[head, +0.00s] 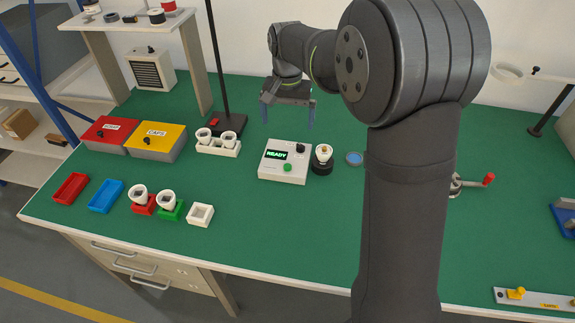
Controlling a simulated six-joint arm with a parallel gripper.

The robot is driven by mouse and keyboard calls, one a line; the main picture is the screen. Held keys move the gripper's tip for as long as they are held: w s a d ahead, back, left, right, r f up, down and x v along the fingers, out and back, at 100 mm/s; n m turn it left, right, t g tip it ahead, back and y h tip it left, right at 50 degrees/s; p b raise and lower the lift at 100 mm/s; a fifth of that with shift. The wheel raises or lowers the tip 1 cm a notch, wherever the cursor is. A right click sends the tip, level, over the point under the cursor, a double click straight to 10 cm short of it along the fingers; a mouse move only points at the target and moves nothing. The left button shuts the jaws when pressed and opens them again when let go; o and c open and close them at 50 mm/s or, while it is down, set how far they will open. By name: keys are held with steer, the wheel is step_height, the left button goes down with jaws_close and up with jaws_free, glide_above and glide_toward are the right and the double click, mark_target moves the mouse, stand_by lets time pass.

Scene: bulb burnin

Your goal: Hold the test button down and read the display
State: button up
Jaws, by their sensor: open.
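The white test box (290,178) stands in the middle of the green bench. Its dark display (277,155) reads "READY" in green letters. A green button (288,167) sits on its front part, and a black knob (301,148) is at its back right. A bulb (323,153) stands upright in a black socket just right of the box. My gripper (287,116) points down, open and empty, behind and above the box. It is apart from the box and the button.
Red and yellow lidded boxes (155,147) stand at the left. A white rack (217,149) with bulbs, small red, blue and green trays, and a white square holder (200,215) are left of the test box. A black post (216,60) rises behind. The front middle bench is clear.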

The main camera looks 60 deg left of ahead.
steer(key=shift+r, duration=0.6)
steer(key=shift+c, duration=0.2)
